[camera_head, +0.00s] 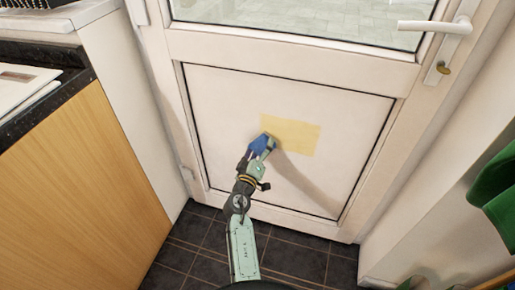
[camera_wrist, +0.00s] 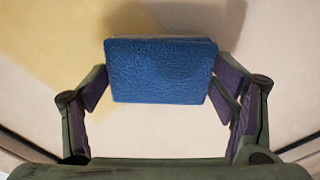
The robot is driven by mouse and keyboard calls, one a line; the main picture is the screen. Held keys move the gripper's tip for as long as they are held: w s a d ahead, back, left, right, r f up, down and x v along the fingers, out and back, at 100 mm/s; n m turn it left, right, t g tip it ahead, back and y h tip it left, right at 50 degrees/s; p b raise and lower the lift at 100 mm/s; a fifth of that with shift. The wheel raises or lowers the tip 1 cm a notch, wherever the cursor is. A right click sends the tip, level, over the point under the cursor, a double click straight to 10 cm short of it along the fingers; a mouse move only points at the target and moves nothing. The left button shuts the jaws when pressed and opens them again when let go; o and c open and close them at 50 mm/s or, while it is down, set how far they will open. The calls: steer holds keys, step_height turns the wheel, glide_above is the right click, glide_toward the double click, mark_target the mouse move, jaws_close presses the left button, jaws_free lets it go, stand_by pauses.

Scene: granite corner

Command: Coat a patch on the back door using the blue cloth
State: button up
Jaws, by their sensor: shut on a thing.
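The blue cloth (camera_head: 261,144) is a thick, folded-looking blue block at the end of my arm, in front of the door's lower panel. In the wrist view the cloth (camera_wrist: 160,70) sits between the two fingers of my gripper (camera_wrist: 162,88), which is shut on it. The white back door (camera_head: 225,105) has a pale yellow patch (camera_head: 300,134) on its lower panel. The cloth is at the patch's lower left edge. The yellow also shows in the wrist view (camera_wrist: 45,50), at upper left. I cannot tell whether the cloth touches the door.
A wooden cabinet (camera_head: 85,180) with a dark top stands at left. The door has a glass pane (camera_head: 310,15) above and a white handle (camera_head: 435,27) at upper right. A green item (camera_head: 495,190) is at the right edge. Dark tiles (camera_head: 295,258) cover the floor.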

steer(key=d, duration=0.1)
steer(key=s+d, duration=0.1)
steer(key=shift+d, duration=0.35)
steer(key=shift+w+a, duration=0.1)
steer(key=shift+w+a+b, duration=0.25)
steer(key=shift+a+b, duration=0.25)
steer(key=shift+a, duration=0.15)
steer(key=shift+w+a+b, duration=0.2)
steer(key=shift+a+b, duration=0.3)
steer(key=shift+a, duration=0.1)
steer(key=shift+w+a+r, duration=0.15)
steer(key=shift+w+a, duration=0.1)
steer(key=shift+a, duration=0.35)
steer(key=shift+c, duration=0.3)
steer(key=shift+s, duration=0.1)
steer(key=shift+c, duration=0.2)
steer(key=shift+b+v, duration=0.75)
steer(key=shift+v, duration=2.2)
